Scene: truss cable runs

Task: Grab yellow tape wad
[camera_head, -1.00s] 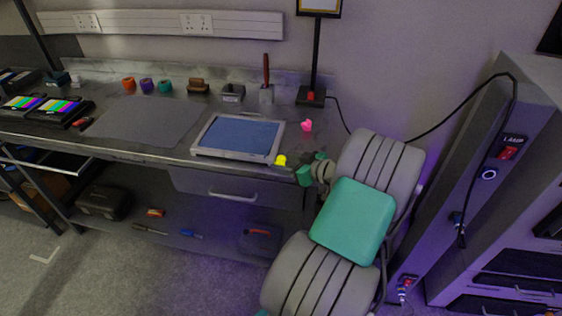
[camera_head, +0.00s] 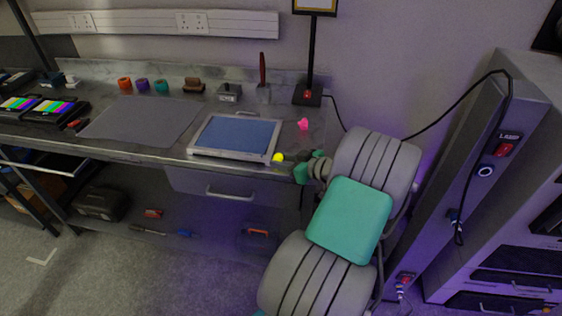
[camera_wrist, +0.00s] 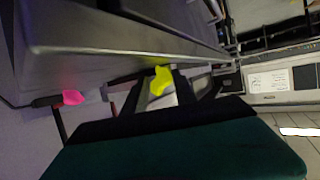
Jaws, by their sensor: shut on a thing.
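The yellow tape wad (camera_head: 278,157) is a small bright lump at the front right edge of the workbench, beside the blue-topped tray. It also shows in the wrist view (camera_wrist: 161,80), between the dark fingertips of my gripper (camera_wrist: 165,92). My gripper is shut on the wad. In the head view my gripper (camera_head: 290,162) is small and partly hidden by my own wrist. I cannot tell whether the wad touches the bench top.
A pink wad (camera_head: 303,124) lies farther back on the bench. The blue-topped tray (camera_head: 235,137) is just left of my gripper. A lamp stand (camera_head: 308,92) and its cable are behind. A grey cabinet (camera_head: 490,170) stands at the right.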

